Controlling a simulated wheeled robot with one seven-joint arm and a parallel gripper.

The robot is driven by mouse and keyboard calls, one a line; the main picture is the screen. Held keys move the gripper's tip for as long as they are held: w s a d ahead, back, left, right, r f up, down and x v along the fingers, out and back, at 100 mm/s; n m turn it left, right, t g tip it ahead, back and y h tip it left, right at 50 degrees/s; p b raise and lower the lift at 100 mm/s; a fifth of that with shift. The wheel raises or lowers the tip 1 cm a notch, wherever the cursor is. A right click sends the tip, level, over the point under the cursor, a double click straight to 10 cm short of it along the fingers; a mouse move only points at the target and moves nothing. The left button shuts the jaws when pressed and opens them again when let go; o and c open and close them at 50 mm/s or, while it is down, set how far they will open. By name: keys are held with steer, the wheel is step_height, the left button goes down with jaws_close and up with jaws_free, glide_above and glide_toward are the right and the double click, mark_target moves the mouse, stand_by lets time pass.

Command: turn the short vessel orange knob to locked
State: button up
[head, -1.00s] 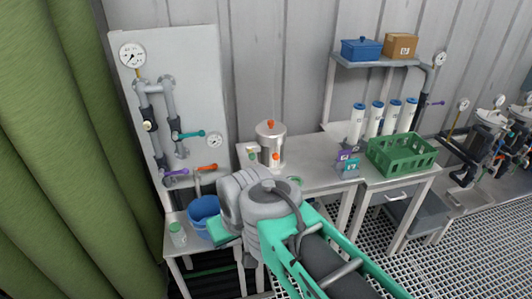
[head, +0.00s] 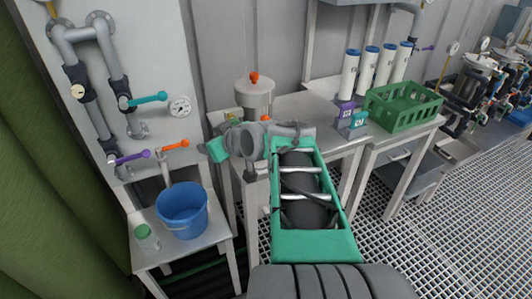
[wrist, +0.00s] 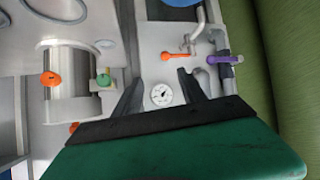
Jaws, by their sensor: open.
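The short vessel (head: 254,98) is a metal cylinder on the bench in the head view, with an orange knob on its lid. A second orange knob (head: 265,118) on its front is partly hidden by my arm. The wrist view looks upside down at the vessel (wrist: 78,95). There the front orange knob (wrist: 51,79) is at left, a green knob (wrist: 103,80) at right, and the lid knob (wrist: 75,127) below, partly covered. My gripper (wrist: 161,77) is open and empty, to the right of the vessel, with the wall panel behind its fingers.
The panel holds pipes, a gauge (head: 180,107) and teal, purple (head: 131,157) and orange (head: 174,145) levers. A blue bucket (head: 183,212) and a jar (head: 146,238) stand on the low table. A green crate (head: 403,108) and white cylinders are further right.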

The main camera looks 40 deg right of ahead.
steer(key=d+f+t+b, duration=0.1)
steer(key=d+f+b, duration=0.1)
steer(key=d, duration=0.1)
steer(key=d+f+t+h+b, duration=0.1)
steer(key=d+f+b, duration=0.1)
steer(key=d, duration=0.2)
steer(key=s+d+f+t+h+b, duration=0.1)
steer(key=d+f+b, duration=0.1)
steer(key=d+b, duration=0.1)
steer(key=shift+s+d+m+t, duration=0.1)
steer(key=shift+d+m+t, duration=0.25)
steer(key=shift+d, duration=0.35)
steer(key=s+d+h+b, duration=0.1)
steer(key=d, duration=0.1)
steer(key=s+d+t+h+b, duration=0.1)
steer(key=d, duration=0.1)
steer(key=s+d+r+m+t+b, duration=0.1)
steer(key=s+d, duration=0.1)
steer(key=d, duration=0.1)
steer(key=shift+h+b, duration=0.4)
steer(key=x, duration=0.6)
steer(key=shift+w+d+r+p, duration=0.15)
steer(key=shift+w+r+p, duration=0.05)
steer(key=shift+r+p, duration=0.1)
steer(key=shift+w+d, duration=0.2)
steer(key=shift+w, duration=0.35)
steer(key=shift+c, duration=0.6)
jaws_close()
